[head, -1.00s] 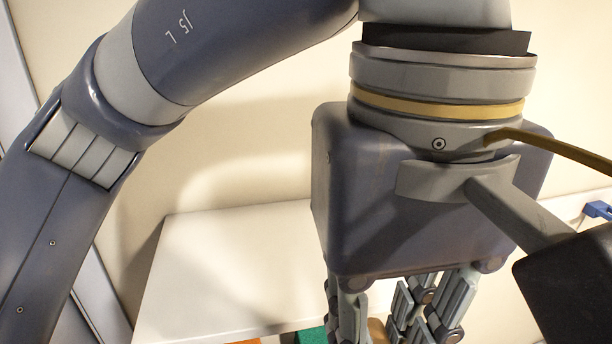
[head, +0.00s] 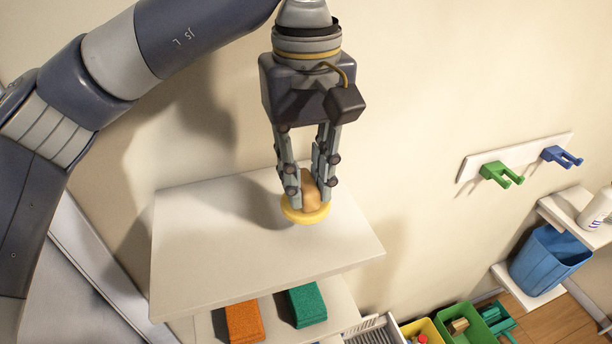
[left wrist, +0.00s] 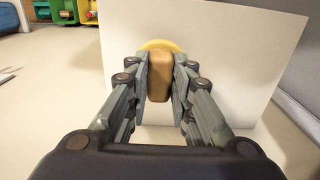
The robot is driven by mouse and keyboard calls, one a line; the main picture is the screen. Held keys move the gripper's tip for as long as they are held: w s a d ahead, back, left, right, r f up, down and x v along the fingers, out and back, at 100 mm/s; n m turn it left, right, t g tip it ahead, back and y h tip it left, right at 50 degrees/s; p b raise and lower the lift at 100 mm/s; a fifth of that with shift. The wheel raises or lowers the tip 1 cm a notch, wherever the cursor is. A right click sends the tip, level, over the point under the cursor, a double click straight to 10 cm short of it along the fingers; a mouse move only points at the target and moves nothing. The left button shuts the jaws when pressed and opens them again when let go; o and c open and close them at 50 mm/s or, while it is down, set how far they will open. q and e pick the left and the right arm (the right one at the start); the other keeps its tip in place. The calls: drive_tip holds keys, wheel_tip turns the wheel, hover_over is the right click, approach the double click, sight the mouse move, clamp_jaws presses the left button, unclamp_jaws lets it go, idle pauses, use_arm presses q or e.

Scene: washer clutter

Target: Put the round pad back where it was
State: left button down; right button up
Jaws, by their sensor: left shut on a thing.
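The round pad is a yellow disc (head: 297,214) with a tan block-like handle (head: 311,192) on top. My left gripper (head: 307,194) is shut on the handle, with one finger on each side. The pad is over the right part of the white upper shelf (head: 200,245); I cannot tell whether it touches the surface or hangs just above. In the left wrist view the handle (left wrist: 160,78) sits between the fingers, and the yellow rim (left wrist: 160,45) shows behind it against the white shelf. My right gripper is not in view.
An orange block (head: 244,322) and a green block (head: 307,304) lie on a lower shelf. Green (head: 502,175) and blue (head: 562,156) hooks are on the wall at right. A blue bin (head: 548,260) and yellow and green boxes are lower right. The upper shelf is otherwise bare.

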sight(307, 181)
use_arm(q)
drive_tip(key=shift+f+p, duration=0.7)
drive_tip(key=shift+f, duration=0.25)
drive_tip(key=shift+w+f+p, duration=0.1)
drive_tip(key=shift+f+p, duration=0.2)
drive_tip(key=shift+f, duration=0.55)
drive_tip(key=shift+f, duration=0.15)
drive_tip(key=c, duration=1.4)
unclamp_jaws()
